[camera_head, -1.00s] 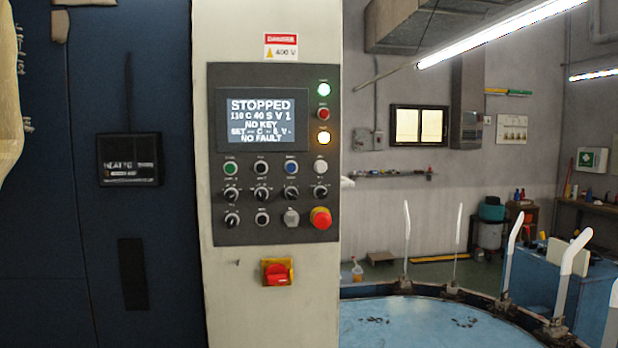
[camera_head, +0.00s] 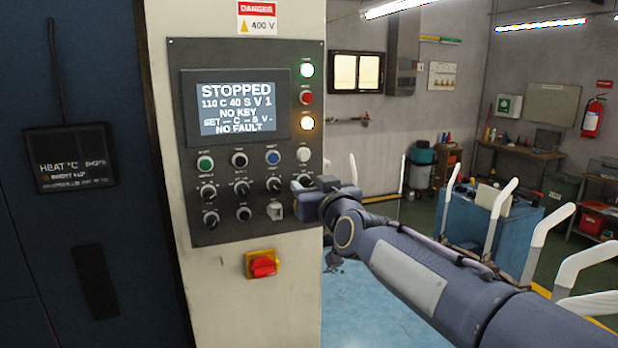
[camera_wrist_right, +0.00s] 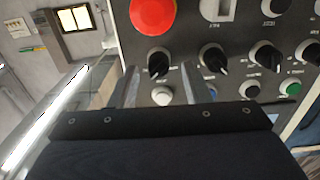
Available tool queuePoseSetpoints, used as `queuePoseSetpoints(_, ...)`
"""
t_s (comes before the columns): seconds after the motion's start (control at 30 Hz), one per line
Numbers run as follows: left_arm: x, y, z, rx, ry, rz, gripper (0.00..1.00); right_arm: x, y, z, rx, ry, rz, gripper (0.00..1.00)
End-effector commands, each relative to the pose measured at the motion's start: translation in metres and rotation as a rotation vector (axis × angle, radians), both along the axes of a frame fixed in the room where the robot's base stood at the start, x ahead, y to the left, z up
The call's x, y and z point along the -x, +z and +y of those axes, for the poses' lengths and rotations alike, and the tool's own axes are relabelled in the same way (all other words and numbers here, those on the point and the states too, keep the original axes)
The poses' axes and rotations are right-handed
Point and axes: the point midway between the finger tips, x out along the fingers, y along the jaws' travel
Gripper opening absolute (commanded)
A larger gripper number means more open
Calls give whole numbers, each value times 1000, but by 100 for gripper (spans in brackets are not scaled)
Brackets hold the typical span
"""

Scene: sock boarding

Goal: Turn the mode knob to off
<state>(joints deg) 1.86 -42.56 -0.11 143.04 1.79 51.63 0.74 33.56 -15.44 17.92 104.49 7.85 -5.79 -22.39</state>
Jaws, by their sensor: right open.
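The grey control panel (camera_head: 185,140) carries a row of black rotary knobs below its coloured buttons, with another knob (camera_head: 211,219) at its lower left. Their labels are too small to read, so I cannot tell which is the mode knob. My right gripper (camera_head: 304,198) is open at the panel's lower right. In the right wrist view, my fingers (camera_wrist_right: 160,75) stand either side of the row's end knob (camera_wrist_right: 158,62), beside the red emergency stop (camera_wrist_right: 153,12). I cannot tell whether they touch it. My left gripper is out of view.
The display (camera_head: 235,104) reads STOPPED, NO KEY, NO FAULT. A red and yellow switch (camera_head: 262,264) sits below the panel. A blue round table (camera_head: 365,310) with upright white forms (camera_head: 502,205) stands to the right, behind my right arm.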

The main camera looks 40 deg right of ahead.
Motion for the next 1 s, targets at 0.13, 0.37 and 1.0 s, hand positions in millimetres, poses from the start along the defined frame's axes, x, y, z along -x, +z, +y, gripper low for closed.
queuePoseSetpoints(0.13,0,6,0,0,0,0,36,-9,0,-4,-3,-1,1,43)
queuePoseSetpoints(0.37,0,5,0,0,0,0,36,-10,-1,-4,-1,-1,1,43)
queuePoseSetpoints(1.0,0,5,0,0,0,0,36,-10,-1,-4,28,-1,10,0)
